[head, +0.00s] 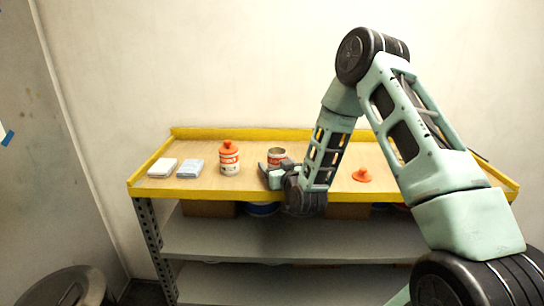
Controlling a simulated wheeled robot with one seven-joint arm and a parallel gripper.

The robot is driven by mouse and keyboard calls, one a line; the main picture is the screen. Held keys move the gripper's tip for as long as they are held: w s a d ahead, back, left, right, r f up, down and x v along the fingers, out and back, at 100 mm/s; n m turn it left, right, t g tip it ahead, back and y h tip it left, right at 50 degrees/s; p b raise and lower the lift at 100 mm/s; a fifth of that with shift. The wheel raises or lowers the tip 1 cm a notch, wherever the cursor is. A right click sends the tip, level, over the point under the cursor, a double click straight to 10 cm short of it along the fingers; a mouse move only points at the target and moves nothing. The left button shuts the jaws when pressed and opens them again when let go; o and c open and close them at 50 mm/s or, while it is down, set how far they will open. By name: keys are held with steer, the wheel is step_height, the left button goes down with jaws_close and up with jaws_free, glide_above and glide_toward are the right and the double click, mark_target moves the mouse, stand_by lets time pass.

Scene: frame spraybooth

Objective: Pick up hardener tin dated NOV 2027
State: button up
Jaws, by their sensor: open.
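A white and red tin with an orange top (229,163) stands upright on the bench. A second white and red tin (277,154) stands to its right, with no orange top on it. No date can be read on either label at this size. My gripper (266,173) is open, low over the front of the bench between the two tins. It covers the lower part of the second tin; whether it touches that tin cannot be told. I see nothing held in the jaws.
The wooden bench top (320,172) has a raised yellow rim. A white pad (162,168) and a bluish pad (190,169) lie at the left. A loose orange cap (361,175) lies right of my gripper. Grey shelves (240,238) are below. A round bin (75,285) stands at lower left.

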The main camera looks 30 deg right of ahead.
steer(key=shift+w, duration=0.1)
steer(key=c, duration=1.2)
steer(key=shift+o, duration=0.2)
steer(key=shift+r, duration=0.1)
